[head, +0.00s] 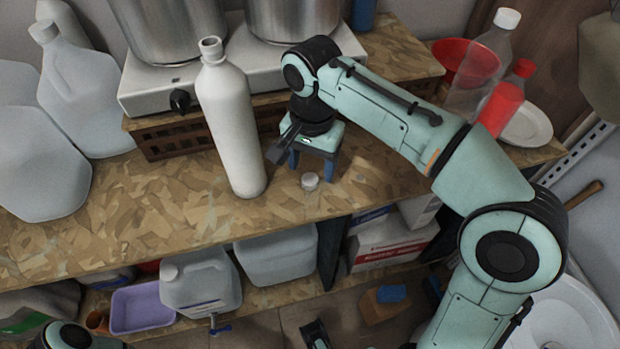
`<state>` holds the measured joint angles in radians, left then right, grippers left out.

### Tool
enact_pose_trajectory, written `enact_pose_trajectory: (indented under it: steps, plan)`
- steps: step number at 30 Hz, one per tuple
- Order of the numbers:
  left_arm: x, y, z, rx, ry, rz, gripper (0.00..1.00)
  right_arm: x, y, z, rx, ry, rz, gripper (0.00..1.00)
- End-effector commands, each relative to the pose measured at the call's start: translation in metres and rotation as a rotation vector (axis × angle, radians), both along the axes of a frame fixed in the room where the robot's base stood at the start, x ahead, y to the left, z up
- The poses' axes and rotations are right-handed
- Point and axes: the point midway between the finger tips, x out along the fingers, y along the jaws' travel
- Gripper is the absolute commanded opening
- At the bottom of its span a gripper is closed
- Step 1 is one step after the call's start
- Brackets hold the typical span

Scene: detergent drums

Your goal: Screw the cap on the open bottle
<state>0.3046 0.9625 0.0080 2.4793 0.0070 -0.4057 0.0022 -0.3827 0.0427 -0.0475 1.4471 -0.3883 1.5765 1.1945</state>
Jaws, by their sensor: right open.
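A tall white bottle (230,125) stands upright on the wooden counter, with no cap on its neck (210,46). A small white cap (310,181) lies on the counter to the right of the bottle's base. My right gripper (311,167) points down just above and behind the cap, to the right of the bottle. Its blue-tipped fingers are apart, with nothing between them that I can see held.
A white stove (150,92) with steel pots (170,30) stands behind the bottle. Large translucent jugs (80,85) crowd the left. A red bowl (455,62), clear bottle (485,65) and red bottle (503,100) stand at the right. The counter's front left part (150,215) is clear.

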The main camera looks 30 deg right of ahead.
Motion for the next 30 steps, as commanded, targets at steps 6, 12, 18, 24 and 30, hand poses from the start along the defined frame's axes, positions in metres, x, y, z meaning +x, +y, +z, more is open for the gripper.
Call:
enact_pose_trajectory:
  steps: [6,12,18,24,30]
  plan:
    - [0.003,0.0,-0.01,0.002,-0.013,0.003,0.0,0.004,0.002,-0.036,0.0,0.004,0.001,0.66]
    - [0.004,0.0,-0.011,0.002,-0.017,0.003,0.0,0.005,0.002,-0.043,0.0,0.001,0.0,0.66]
    - [0.005,0.0,-0.011,0.002,-0.017,0.003,0.0,0.005,0.002,-0.042,0.0,0.001,0.0,0.66]
    - [0.004,0.0,-0.011,0.002,-0.017,0.003,0.0,0.005,0.002,-0.042,0.0,0.001,0.0,0.2]
    - [0.004,0.0,-0.011,0.002,-0.017,0.003,0.0,0.005,0.002,-0.042,0.0,0.001,0.001,0.07]
